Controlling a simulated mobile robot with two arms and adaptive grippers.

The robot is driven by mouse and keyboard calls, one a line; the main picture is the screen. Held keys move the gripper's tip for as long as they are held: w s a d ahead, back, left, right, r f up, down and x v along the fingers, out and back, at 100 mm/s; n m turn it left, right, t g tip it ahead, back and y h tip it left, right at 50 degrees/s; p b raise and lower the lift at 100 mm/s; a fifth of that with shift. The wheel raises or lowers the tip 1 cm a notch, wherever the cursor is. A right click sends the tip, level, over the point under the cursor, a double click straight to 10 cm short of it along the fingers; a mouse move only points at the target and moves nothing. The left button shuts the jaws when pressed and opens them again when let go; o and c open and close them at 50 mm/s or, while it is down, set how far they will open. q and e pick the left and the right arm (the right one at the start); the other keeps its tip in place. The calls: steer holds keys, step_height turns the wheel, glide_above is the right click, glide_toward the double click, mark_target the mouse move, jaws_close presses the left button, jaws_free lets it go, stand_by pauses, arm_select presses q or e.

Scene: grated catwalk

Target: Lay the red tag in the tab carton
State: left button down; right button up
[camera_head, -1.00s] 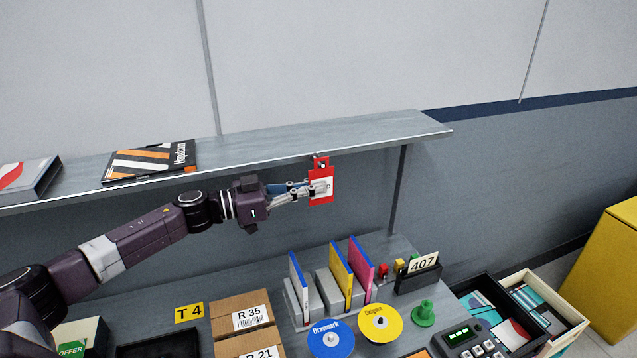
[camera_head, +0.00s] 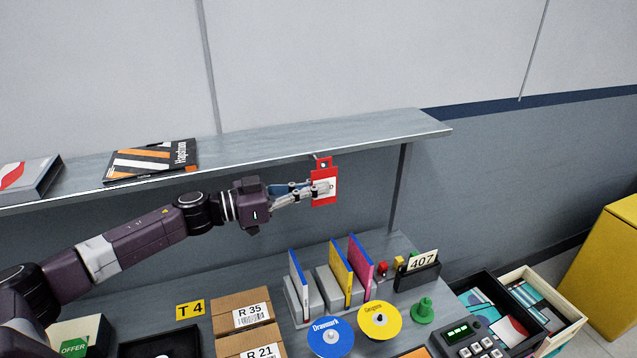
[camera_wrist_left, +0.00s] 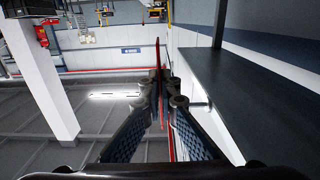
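The red tag (camera_head: 325,186) with a white label is upright just under the front edge of the shelf, below a small peg. I cannot tell whether its top hole is still on the peg. My left gripper (camera_head: 319,189) is shut on the tag from the left, its fingers covering part of the label. In the left wrist view the tag (camera_wrist_left: 158,70) shows edge-on between the closed fingertips (camera_wrist_left: 160,100). No box is marked clearly as the tab carton; an open cream box (camera_head: 575,322) holding flat cards stands at the lower right. My right gripper is not in view.
The shelf (camera_head: 330,139) runs above my left gripper and carries a book (camera_head: 152,160). Below stand upright coloured folders (camera_head: 341,273), discs (camera_head: 331,338), brown boxes (camera_head: 241,307), a black card box (camera_head: 478,298) and a keypad device (camera_head: 468,338). A yellow cabinet (camera_head: 605,260) is at right.

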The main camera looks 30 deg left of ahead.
arm_select(q)
steer(key=shift+s+d, duration=1.4)
steer(key=shift+d, duration=0.15)
stand_by(0.4)
steer(key=s+d+f+n+t+y+b, duration=0.15)
steer(key=s+d+f+b, duration=0.25)
steer(key=d+f, duration=0.4)
steer(key=s+d+f+n+t+y+b, duration=0.1)
steer(key=s+d+f+y+b, duration=0.1)
steer(key=s+d+f+b, duration=0.5)
steer(key=s+a+f+n+t+y+b, duration=0.2)
steer(key=a+f+n+y+b, duration=0.1)
steer(key=a+f+n+y, duration=0.3)
steer(key=shift+s+y, duration=0.3)
steer(key=shift+y, duration=0.95)
steer(key=shift+d, duration=0.2)
